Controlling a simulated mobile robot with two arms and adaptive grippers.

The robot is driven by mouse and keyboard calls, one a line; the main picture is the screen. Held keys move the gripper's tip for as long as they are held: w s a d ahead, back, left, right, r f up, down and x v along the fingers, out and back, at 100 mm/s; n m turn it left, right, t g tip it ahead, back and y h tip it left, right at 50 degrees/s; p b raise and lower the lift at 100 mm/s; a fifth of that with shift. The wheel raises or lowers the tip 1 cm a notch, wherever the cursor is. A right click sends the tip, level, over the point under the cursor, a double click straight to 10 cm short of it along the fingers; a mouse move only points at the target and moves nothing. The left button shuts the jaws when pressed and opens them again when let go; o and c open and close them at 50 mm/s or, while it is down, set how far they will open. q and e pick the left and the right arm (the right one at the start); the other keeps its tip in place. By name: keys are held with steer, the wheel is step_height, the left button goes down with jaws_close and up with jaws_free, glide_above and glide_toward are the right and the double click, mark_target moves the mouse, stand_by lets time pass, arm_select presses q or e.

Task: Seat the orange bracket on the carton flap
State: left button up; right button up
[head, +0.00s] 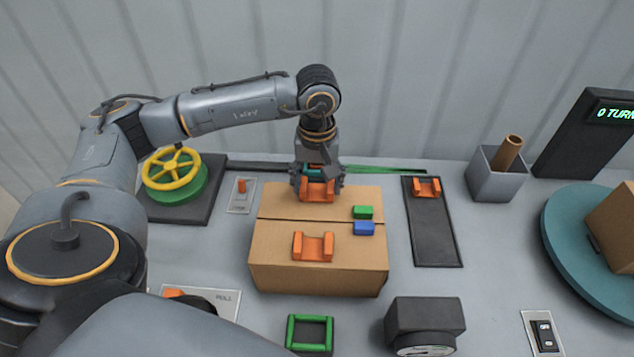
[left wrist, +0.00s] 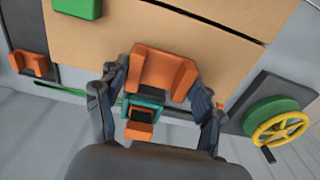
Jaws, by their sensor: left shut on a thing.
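My left gripper (head: 317,188) points down over the far edge of the cardboard carton (head: 275,262) and is shut on an orange bracket (head: 317,192). In the left wrist view the bracket (left wrist: 162,70) sits between the two fingers (left wrist: 155,95), against the carton's tan top (left wrist: 230,60). I cannot tell whether it touches the far carton flap (head: 280,202). A second orange bracket (head: 313,246) sits on the near flap. A teal and orange piece (left wrist: 140,115) shows between the fingers, beyond the carton's edge. My right gripper is out of view.
Green (head: 362,212) and blue (head: 364,228) blocks lie on the carton, right of the held bracket. Another orange bracket (head: 427,187) is on the black strip (head: 435,235). A yellow handwheel (head: 171,168) stands left; a teal turntable (head: 575,240) is right.

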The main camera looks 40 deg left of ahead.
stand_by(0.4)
arm_select(q)
steer(key=shift+b, duration=0.45)
steer(key=shift+f, duration=0.15)
stand_by(0.3)
steer(key=o, duration=1.2)
